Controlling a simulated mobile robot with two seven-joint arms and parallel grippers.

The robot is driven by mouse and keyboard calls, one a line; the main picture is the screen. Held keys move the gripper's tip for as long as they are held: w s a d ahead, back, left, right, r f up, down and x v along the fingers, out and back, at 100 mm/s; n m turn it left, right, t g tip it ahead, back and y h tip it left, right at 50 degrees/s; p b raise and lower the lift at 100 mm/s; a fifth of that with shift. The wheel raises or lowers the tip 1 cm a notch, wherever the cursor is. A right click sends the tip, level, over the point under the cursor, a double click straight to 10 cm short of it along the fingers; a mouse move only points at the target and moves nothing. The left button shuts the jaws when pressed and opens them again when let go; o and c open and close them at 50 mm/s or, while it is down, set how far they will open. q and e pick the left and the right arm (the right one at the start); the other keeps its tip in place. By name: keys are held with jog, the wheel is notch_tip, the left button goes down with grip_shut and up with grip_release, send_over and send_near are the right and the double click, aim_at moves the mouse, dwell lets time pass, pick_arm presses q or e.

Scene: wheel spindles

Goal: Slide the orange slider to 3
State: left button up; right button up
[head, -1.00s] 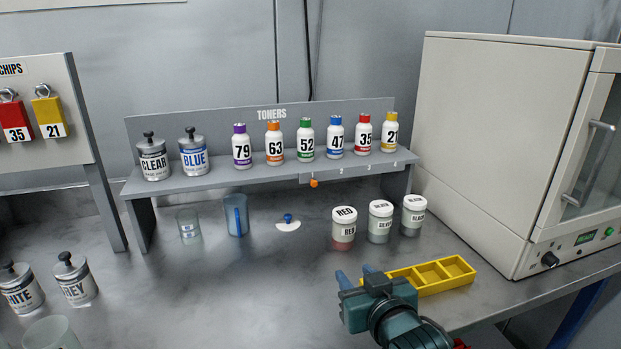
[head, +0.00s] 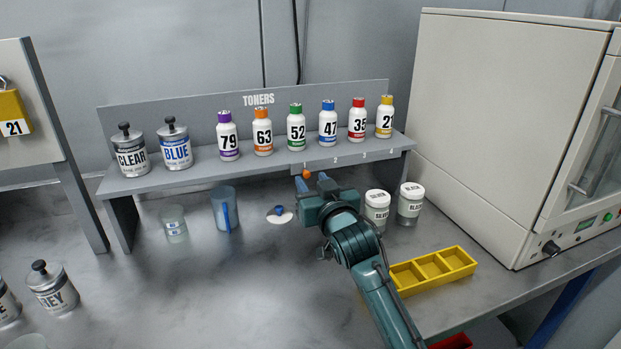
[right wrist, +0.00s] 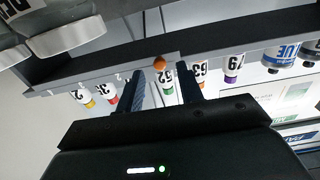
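The orange slider (head: 306,174) is a small round knob at the left end of a scale strip (head: 350,159) on the front edge of the toner shelf. The strip has small marks too small to read surely. My right gripper (head: 311,181) is open just in front of the knob. In the right wrist view, which looks upside down, the knob (right wrist: 159,63) appears between the two blue fingertips, with space on both sides. I cannot tell whether the fingers reach past it. My left gripper is not in view.
Toner bottles (head: 296,128) and the CLEAR and BLUE cans (head: 175,150) stand on the shelf (head: 200,166). Below are beakers (head: 225,209), white-lidded jars (head: 377,208) and a yellow tray (head: 432,268). A large oven (head: 500,130) stands at the right.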

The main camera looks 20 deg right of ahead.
jog(key=shift+w, duration=0.95)
grip_shut()
